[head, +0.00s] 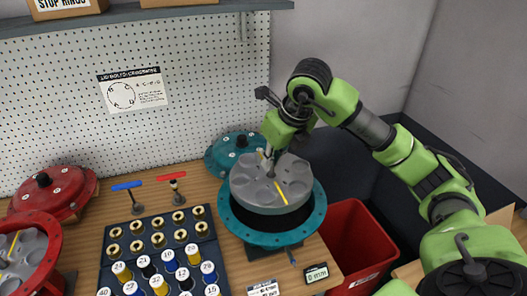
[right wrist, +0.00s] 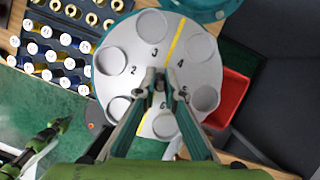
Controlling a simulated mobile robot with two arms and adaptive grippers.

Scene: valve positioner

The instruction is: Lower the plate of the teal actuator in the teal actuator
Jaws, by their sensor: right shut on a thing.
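The teal actuator (head: 263,238) stands on the bench as an open round housing with a wide bolted flange. Its grey plate (head: 244,187) has several round pockets and a yellow stripe, and its top stands above the flange. In the right wrist view the plate (right wrist: 118,80) shows numbered pockets. My right gripper (head: 270,172) points down at the plate's middle and is shut on its central stem. The fingers (right wrist: 163,78) hide most of the stem. A green and black part, apparently of my left arm (right wrist: 40,145), shows at the left of the wrist view; its jaws are unclear.
A teal cover (head: 232,148) lies behind the actuator. A dark tray (head: 165,250) of brass and numbered pieces is to the left, with blue and red T-handle tools (head: 130,190) behind it. A red bin (head: 358,240) stands at right. Red actuator parts (head: 50,195) are far left.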

